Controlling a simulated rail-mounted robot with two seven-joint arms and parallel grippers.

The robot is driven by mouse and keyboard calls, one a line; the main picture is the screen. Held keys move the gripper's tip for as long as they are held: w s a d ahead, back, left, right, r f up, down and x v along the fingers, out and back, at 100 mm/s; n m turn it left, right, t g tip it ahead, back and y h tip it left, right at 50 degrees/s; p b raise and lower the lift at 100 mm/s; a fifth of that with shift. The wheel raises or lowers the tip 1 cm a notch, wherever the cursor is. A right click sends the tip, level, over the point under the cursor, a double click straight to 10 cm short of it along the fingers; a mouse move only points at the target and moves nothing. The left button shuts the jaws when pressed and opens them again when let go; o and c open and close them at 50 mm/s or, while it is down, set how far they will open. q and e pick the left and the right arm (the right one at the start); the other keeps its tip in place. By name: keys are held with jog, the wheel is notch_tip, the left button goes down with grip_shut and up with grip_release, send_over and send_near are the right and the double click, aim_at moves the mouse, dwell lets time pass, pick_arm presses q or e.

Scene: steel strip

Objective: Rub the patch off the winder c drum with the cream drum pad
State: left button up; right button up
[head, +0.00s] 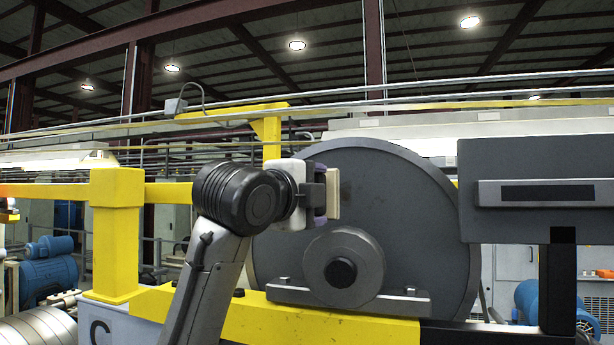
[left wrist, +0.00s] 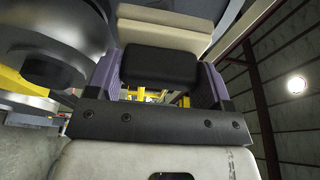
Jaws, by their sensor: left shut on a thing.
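The winder c drum (head: 400,200) is a large dark grey upright disc with a round hub in the middle of the head view. My left gripper (head: 320,196) is in front of the drum's upper left part. It is shut on the cream drum pad (head: 333,193), whose thin edge shows to the right of the fingers. In the left wrist view the pad (left wrist: 165,25) lies beyond its black grip block (left wrist: 160,68), between my purple fingers. I cannot tell whether the pad touches the drum. A faint brownish mark beside the pad may be the patch; most is hidden. My right gripper is not in view.
A yellow frame (head: 115,235) with a post stands left and runs below the drum. A dark grey box panel (head: 530,190) stands close on the right. Rails (head: 420,95) cross behind.

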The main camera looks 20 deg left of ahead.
aim_at(337, 194)
pick_arm(q)
jog(key=shift+w+a+r+p, duration=0.15)
jog(key=shift+w+p, duration=0.55)
jog(key=shift+w, duration=0.4)
jog(key=shift+w+a+p, duration=0.1)
jog(key=shift+w+p, duration=0.55)
jog(key=shift+w, duration=0.95)
jog(key=shift+w+a, duration=0.15)
jog(key=shift+w, duration=0.65)
jog(key=shift+w+d, duration=0.1)
jog(key=shift+d, duration=1.85)
jog(key=shift+w, duration=0.15)
